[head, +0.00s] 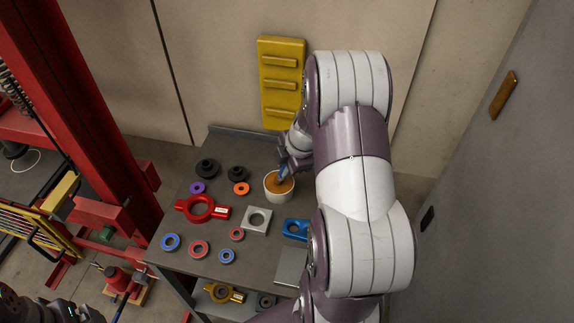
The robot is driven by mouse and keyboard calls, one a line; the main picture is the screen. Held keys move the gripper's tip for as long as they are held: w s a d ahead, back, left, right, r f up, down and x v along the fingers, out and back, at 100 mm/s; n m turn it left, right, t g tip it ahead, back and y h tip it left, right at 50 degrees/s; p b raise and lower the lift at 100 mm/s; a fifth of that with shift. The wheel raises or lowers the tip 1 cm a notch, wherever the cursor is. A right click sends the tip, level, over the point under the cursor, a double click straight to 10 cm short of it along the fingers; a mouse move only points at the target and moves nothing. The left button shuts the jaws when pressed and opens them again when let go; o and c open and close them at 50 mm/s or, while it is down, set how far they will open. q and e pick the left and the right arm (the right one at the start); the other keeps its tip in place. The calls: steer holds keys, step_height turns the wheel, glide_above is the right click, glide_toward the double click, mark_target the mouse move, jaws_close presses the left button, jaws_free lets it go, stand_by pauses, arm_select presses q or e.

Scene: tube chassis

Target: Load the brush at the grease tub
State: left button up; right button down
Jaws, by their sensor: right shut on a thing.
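The grease tub (279,196) is a small white round pot with orange-brown grease in it, near the back right of the grey table. My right gripper (288,166) is just above and behind the tub, shut on the brush (283,173). Only a short bluish piece of the brush shows. It is tilted, and its lower end is at the grease; I cannot tell how deep it reaches. My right arm hides the area right of the tub. A dark part at the bottom left corner seems to be my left gripper (62,310), cut off by the frame; its jaws are unclear.
On the table (188,258) are a red ring with handles (200,208), a grey square block (257,220), a blue block (296,229) and several coloured and black rings. A yellow rack (281,80) stands behind. A red frame (105,110) rises at left, a grey wall at right.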

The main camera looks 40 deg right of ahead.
steer(key=shift+s+f+b, duration=0.1)
steer(key=shift+b, duration=0.45)
stand_by(0.9)
stand_by(0.4)
steer(key=shift+r+p, duration=1.75)
steer(key=shift+r, duration=1.8)
